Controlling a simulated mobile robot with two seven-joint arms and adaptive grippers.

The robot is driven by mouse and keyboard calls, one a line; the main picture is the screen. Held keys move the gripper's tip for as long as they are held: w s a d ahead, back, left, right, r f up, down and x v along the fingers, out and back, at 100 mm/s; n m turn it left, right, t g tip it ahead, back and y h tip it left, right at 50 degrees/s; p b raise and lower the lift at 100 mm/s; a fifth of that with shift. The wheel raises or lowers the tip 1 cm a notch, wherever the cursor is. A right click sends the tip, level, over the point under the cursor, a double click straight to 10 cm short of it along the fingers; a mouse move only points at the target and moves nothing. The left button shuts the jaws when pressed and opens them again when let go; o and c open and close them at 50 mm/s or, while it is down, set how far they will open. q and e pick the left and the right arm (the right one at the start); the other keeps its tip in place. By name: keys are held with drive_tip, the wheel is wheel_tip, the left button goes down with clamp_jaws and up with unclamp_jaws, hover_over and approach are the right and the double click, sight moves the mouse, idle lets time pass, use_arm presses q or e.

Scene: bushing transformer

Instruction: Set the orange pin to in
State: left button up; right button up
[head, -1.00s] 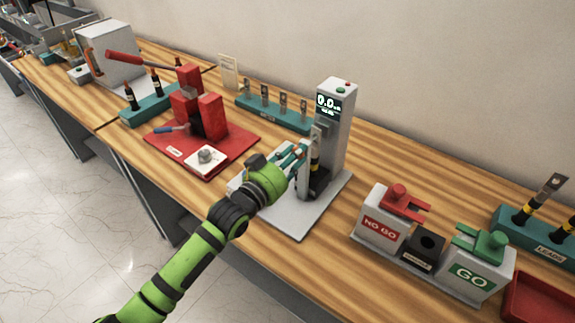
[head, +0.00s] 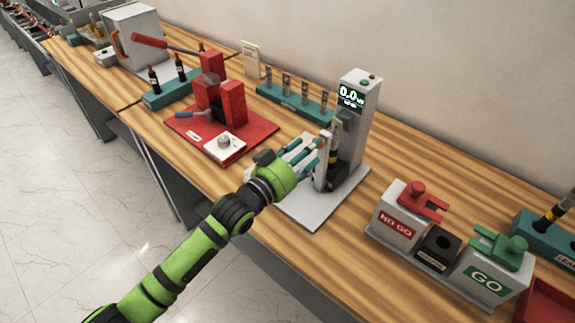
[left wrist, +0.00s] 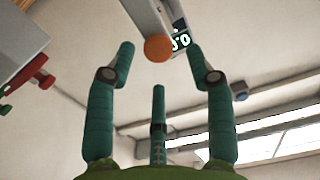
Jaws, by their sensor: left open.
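The orange pin (left wrist: 158,48) shows in the left wrist view as a round orange end on the grey post of the tester. It lies between the tips of my left gripper's fingers in the picture, with no clear contact. In the head view the left gripper (head: 315,152) is at the left side of the tester (head: 357,120), beside its upright post. Its teal fingers are spread and hold nothing visible. The pin is hidden or too small to tell in the head view. My right gripper is not in view.
A red press (head: 232,100) on a red plate stands to the left. A teal rack (head: 290,100) is behind. The NO GO block (head: 397,228) and the GO block (head: 487,280) are at the right. The tester's base plate (head: 315,210) is bare at the front.

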use_arm(q)
drive_tip(key=v, duration=0.9)
drive_tip(key=s+a+f+n+g+y, duration=0.3)
drive_tip(key=s+a+f+g+y, duration=0.3)
drive_tip(key=s+f, duration=0.45)
drive_tip(key=s+a+f+n+g+y, duration=0.1)
drive_tip(key=s+a+f+g+y, duration=0.2)
drive_tip(key=s, duration=0.4)
drive_tip(key=s+a+f+n+g+y, duration=0.1)
drive_tip(key=s+a+f+g, duration=0.1)
drive_tip(key=s+a+f, duration=0.4)
drive_tip(key=s+d+f+g+b, duration=0.1)
drive_tip(key=s+f+b, duration=0.1)
drive_tip(key=f, duration=1.1)
drive_tip(key=s+f+b, duration=0.1)
drive_tip(key=s+f, duration=0.1)
drive_tip(key=f, duration=1.1)
drive_tip(key=s+a+f+g+b, duration=0.1)
drive_tip(key=s+a+f+b, duration=0.1)
drive_tip(key=s+f, duration=1.3)
drive_tip(key=shift+a+f+g+y+b, duration=0.25)
drive_tip(key=shift+f+g+y+b, duration=0.05)
drive_tip(key=shift+f+b, duration=0.05)
